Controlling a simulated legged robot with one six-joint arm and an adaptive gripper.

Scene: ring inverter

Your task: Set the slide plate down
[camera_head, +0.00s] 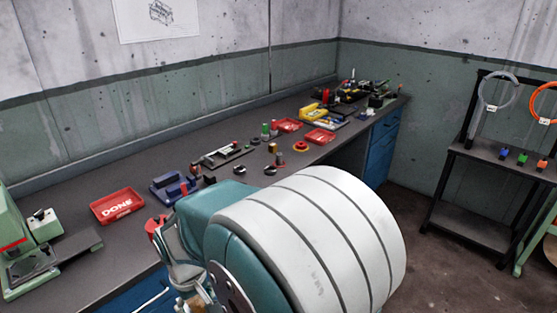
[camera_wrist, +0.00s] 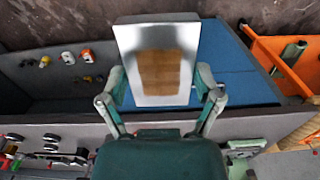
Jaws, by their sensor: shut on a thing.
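The slide plate (camera_wrist: 134,38) is a pale metal rectangle with a brown patch in its middle. It fills the upper centre of the wrist view. My gripper (camera_wrist: 160,88) is shut on it, with one green finger at each side edge of the plate. The plate is held up over the dark bench edge and the blue drawer fronts behind it. In the head view my gripper (camera_head: 178,240) is partly hidden by my own arm, and I cannot make out the plate there.
The dark workbench (camera_head: 150,240) carries a red DONE tray (camera_head: 117,205), a blue fixture (camera_head: 174,187), and a green machine (camera_head: 22,250) at the left. Several small parts and red trays (camera_head: 319,136) lie farther back. A black rack (camera_head: 470,155) stands right.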

